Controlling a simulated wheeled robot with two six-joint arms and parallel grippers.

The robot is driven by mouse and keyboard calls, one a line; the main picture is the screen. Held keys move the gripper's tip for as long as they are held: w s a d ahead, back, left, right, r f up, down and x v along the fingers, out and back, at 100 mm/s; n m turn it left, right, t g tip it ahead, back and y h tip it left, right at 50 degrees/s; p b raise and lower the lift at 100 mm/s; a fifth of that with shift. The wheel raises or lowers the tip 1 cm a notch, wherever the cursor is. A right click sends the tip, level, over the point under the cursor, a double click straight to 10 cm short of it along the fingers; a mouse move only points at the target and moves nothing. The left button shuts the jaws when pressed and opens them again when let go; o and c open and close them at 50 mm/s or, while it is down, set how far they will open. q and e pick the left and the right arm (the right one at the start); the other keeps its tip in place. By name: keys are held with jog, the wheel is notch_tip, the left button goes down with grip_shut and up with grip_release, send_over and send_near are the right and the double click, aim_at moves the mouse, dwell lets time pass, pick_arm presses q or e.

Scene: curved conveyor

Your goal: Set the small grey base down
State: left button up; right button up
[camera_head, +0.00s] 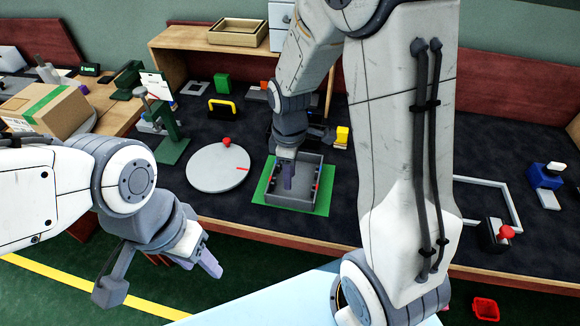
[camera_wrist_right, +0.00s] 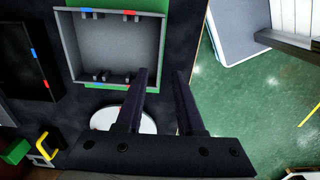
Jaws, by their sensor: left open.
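The small grey base (camera_head: 272,195), an open square tray with red and blue marks, lies flat on a green mat (camera_head: 262,190) on the dark table. In the right wrist view the base (camera_wrist_right: 118,48) shows small pegs along its inner walls. My right gripper (camera_head: 288,174) points down over the base. In the right wrist view its two fingers (camera_wrist_right: 160,85) are apart, with one wall of the base between them in the picture; I see no clear contact. My left gripper (camera_head: 206,258) is open and empty in front of the table edge.
A round grey disc (camera_head: 217,168) lies left of the mat. A grey frame (camera_head: 508,195) and a red-knobbed block (camera_head: 497,236) are at the right. My right arm hides the middle.

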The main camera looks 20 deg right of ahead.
jog(key=s+a+r+m, duration=0.1)
jog(key=s+a+r, duration=0.2)
jog(key=s, duration=0.3)
jog(key=s+a+r+m, duration=0.1)
jog(key=s+a+r, duration=0.2)
jog(key=s+a, duration=0.2)
jog(key=s+a+r+m+y, duration=0.1)
jog(key=s+a+r+m, duration=0.1)
jog(key=s+a+r, duration=0.2)
jog(key=s, duration=0.3)
jog(key=shift+s+a, duration=0.3)
jog(key=shift+a, duration=0.05)
notch_tip(320, 180, up, 4)
jog(key=p, duration=0.4)
jog(key=shift+r, duration=0.1)
